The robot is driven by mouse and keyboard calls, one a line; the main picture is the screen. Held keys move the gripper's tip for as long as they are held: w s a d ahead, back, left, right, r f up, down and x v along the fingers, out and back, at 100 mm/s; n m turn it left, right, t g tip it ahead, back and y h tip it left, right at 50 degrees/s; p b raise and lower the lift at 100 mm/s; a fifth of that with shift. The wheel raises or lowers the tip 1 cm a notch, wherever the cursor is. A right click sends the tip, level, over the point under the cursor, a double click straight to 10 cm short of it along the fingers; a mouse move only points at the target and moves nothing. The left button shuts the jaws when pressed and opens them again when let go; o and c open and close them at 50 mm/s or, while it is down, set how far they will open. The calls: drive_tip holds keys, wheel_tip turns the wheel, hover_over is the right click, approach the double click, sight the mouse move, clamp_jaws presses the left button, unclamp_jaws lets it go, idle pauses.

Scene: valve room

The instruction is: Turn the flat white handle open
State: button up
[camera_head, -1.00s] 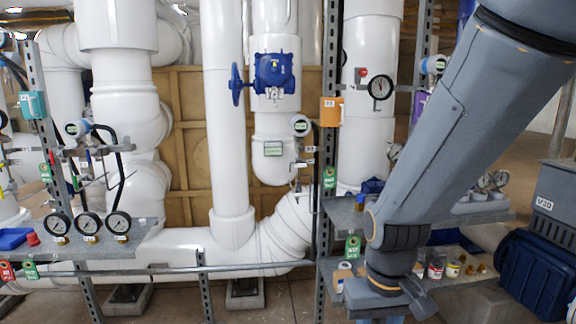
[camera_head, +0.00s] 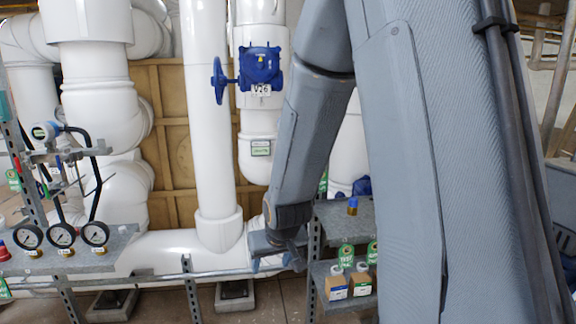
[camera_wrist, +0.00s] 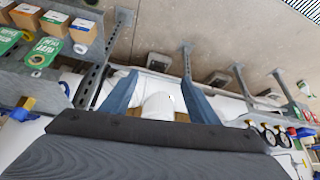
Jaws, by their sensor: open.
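I cannot pick out the flat white handle with certainty in either current view; my arm covers the middle post area in the head view. My gripper (camera_head: 272,252) is low in the middle of the head view, in front of the white pipes and beside the right shelf rack. In the wrist view my gripper (camera_wrist: 160,84) shows two blue fingers spread apart. Between them is only a white rounded pipe section (camera_wrist: 158,105), which looks farther off; nothing is held.
Three round gauges (camera_head: 62,235) stand on the left shelf, under small fittings and black hoses. A blue valve (camera_head: 260,66) with a handwheel sits on the back pipe. Boxes and green-tagged bottles (camera_head: 347,282) fill the right rack. Its metal post (camera_wrist: 92,85) stands close to my gripper.

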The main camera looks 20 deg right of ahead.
drive_tip(key=w+d+r+t+h+p, duration=0.1)
drive_tip(key=w+d+r+t+p, duration=0.2)
drive_tip(key=w+d, duration=0.3)
drive_tip(key=w+d+r+m+t+h+p, duration=0.1)
drive_tip(key=w+d+r+t+h+p, duration=0.1)
drive_tip(key=w+d+r, duration=0.4)
drive_tip(key=w+d+r+m+t+h+p, duration=0.1)
drive_tip(key=w+d+r+t+p, duration=0.3)
drive_tip(key=w, duration=0.9)
drive_tip(key=d+t, duration=0.2)
drive_tip(key=shift+w+r+t, duration=0.2)
drive_tip(key=shift+r+t, duration=0.1)
drive_tip(key=shift+r, duration=0.1)
drive_tip(key=c, duration=1.1)
drive_tip(key=shift+o, duration=0.3)
